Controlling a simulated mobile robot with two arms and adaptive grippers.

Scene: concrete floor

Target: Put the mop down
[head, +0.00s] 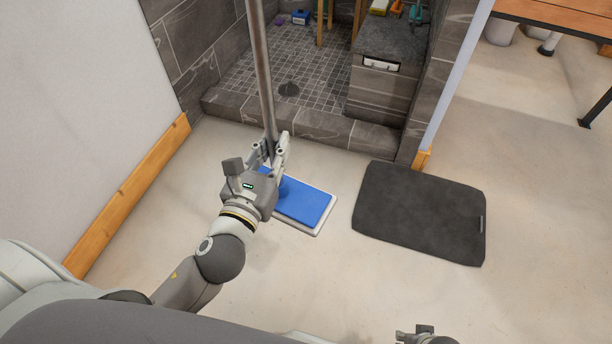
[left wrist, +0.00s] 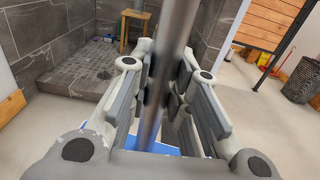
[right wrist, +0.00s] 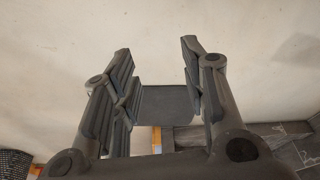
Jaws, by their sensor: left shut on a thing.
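The mop has a long grey metal pole (head: 262,75) and a flat blue head (head: 308,205) with a pale edge. My left gripper (head: 272,148) is shut on the pole, a little above the head. The pole stands nearly upright, and the head appears to be at the floor in front of the shower step. The left wrist view shows the pole (left wrist: 165,75) between the fingers, with part of the blue head below, mostly hidden. My right gripper (right wrist: 155,55) is open and empty; only its top shows at the head view's bottom edge (head: 428,336).
A dark grey mat (head: 420,213) lies on the floor right of the mop head. The tiled shower step (head: 310,122) and a stone bench (head: 385,75) are behind. A wooden baseboard (head: 130,195) runs along the left wall. Floor in front is clear.

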